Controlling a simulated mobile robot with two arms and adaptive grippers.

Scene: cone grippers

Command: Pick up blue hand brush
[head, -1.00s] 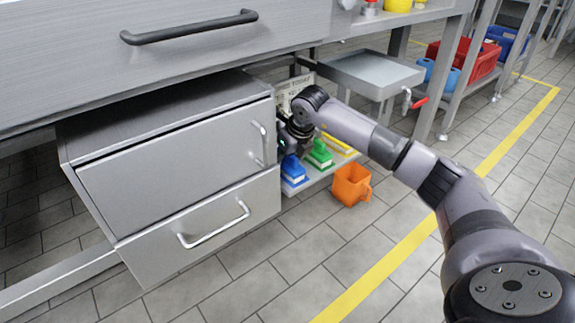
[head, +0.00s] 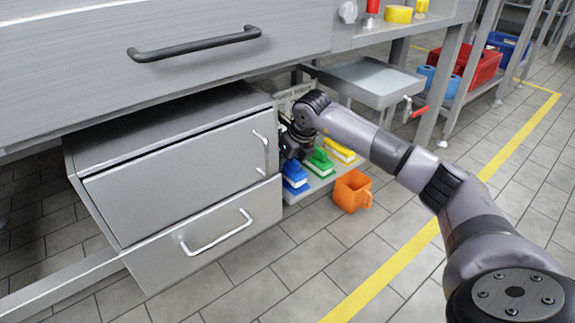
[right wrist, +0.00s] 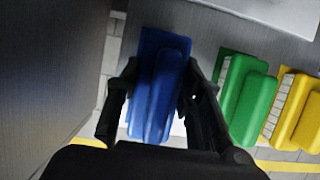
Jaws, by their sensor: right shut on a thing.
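The blue hand brush (head: 294,174) sits at the near left end of a row of brushes on a low shelf, beside the drawer cabinet. In the right wrist view the blue hand brush (right wrist: 158,85) lies between the two black fingers of my right gripper (right wrist: 160,90), which are shut on its handle from both sides. In the head view my right gripper (head: 295,143) is directly above the brush, partly hidden by my own wrist. I cannot tell whether the brush still touches the shelf. My left gripper is not in view.
A green brush (head: 320,162) and a yellow brush (head: 341,151) stand to the right of the blue one. The steel drawer cabinet (head: 180,175) is close on the left. The bench is overhead.

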